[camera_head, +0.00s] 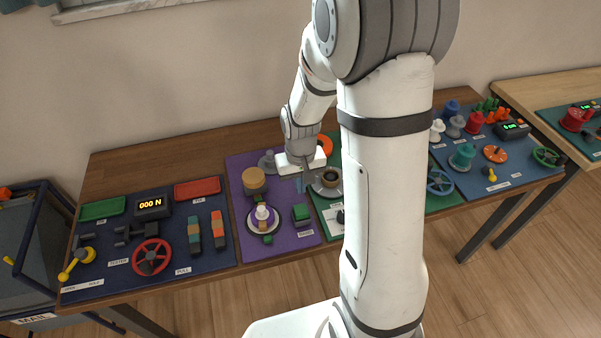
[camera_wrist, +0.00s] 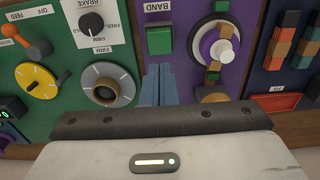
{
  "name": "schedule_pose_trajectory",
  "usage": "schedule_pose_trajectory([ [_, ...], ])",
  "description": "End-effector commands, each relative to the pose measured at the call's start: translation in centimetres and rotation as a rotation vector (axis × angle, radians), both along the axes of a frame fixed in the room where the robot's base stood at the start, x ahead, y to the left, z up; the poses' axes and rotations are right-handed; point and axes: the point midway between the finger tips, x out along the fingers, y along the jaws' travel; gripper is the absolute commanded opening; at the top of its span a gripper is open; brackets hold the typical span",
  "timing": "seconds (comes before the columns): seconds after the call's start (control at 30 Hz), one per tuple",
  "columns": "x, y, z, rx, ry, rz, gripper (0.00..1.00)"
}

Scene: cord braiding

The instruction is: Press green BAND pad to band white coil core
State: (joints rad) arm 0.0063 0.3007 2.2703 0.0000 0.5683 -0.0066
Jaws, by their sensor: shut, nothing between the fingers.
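The green BAND pad (camera_head: 301,213) sits on the purple mat, with its BAND label just below it. In the wrist view the green pad (camera_wrist: 159,40) lies just beyond my fingertips. The white coil core (camera_head: 263,213) stands left of the pad on a round white-and-purple base. In the wrist view the core (camera_wrist: 224,50) is to the right of the pad. My gripper (camera_head: 300,184) is over the purple mat, behind the pad. Its blue-grey fingers (camera_wrist: 159,78) are together and empty. I cannot tell their exact height above the mat.
A tan cylinder (camera_head: 254,179) stands behind the core. A grey dial (camera_head: 327,183) is on the green mat to the right. The left blue mat holds a red handwheel (camera_head: 152,257) and a display (camera_head: 152,207). My arm hides part of the green mat.

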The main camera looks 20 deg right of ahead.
Motion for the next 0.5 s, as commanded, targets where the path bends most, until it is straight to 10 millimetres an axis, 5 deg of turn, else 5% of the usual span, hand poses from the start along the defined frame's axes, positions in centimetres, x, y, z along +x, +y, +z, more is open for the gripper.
schedule_pose_trajectory([
  [0.2, 0.1, 0.0, 3.3, 0.000, -0.004, 0.000, 0.00],
  [0.5, 0.0, -0.1, 4.4, 0.000, -0.001, -0.001, 0.00],
])
